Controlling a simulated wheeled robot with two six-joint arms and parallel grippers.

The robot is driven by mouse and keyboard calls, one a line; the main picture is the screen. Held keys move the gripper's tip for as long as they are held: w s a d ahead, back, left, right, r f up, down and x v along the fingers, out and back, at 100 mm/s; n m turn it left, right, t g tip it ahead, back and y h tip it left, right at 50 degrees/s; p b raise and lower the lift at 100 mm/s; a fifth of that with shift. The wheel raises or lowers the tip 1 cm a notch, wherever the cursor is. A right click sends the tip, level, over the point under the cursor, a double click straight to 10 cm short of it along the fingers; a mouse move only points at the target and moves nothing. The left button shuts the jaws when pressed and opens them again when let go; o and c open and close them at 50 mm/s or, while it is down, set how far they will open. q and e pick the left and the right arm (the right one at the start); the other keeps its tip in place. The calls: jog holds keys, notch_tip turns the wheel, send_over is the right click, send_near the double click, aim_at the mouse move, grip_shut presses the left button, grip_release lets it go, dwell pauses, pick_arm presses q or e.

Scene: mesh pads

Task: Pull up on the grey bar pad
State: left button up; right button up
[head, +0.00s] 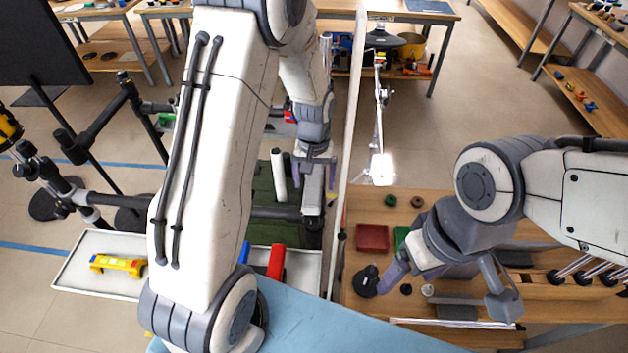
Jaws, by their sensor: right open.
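My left gripper (315,172) points down over the dark green surface in the middle. A pale grey upright piece (312,192) shows between or just below its fingers. I cannot tell whether it is the grey bar pad or whether the fingers touch it. My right gripper (445,297) is open over the wooden bench at the right, its fingers wide apart. Flat dark grey pieces (457,312) lie on the bench beneath it. I cannot tell for sure which grey thing is the bar pad.
A red tray (372,238) and a black knob-like object (366,281) are on the wooden bench. A thin pale post (350,130) stands between my grippers. A white tray (85,282) with a yellow toy (117,264) is at left. Metal rods (590,268) stick out at right.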

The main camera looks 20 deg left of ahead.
pick_arm(q)
jog(key=shift+f, duration=0.15)
jog(key=shift+r, duration=0.6)
notch_tip(320, 180, up, 9)
jog(key=b, duration=0.2)
jog(key=s+f+m+t, duration=0.2)
jog(key=s+m+t, duration=0.1)
jog(key=s, duration=0.7)
jog(key=s+d+r+m+g+h+b, duration=0.1)
jog(key=s+d+r+m+g, duration=0.2)
jog(key=s+d+m, duration=0.4)
jog(key=s+d+r, duration=0.1)
jog(key=s+d, duration=0.5)
jog(key=d, duration=0.1)
jog(key=shift+s+b, duration=0.3)
jog(key=shift+s, duration=0.1)
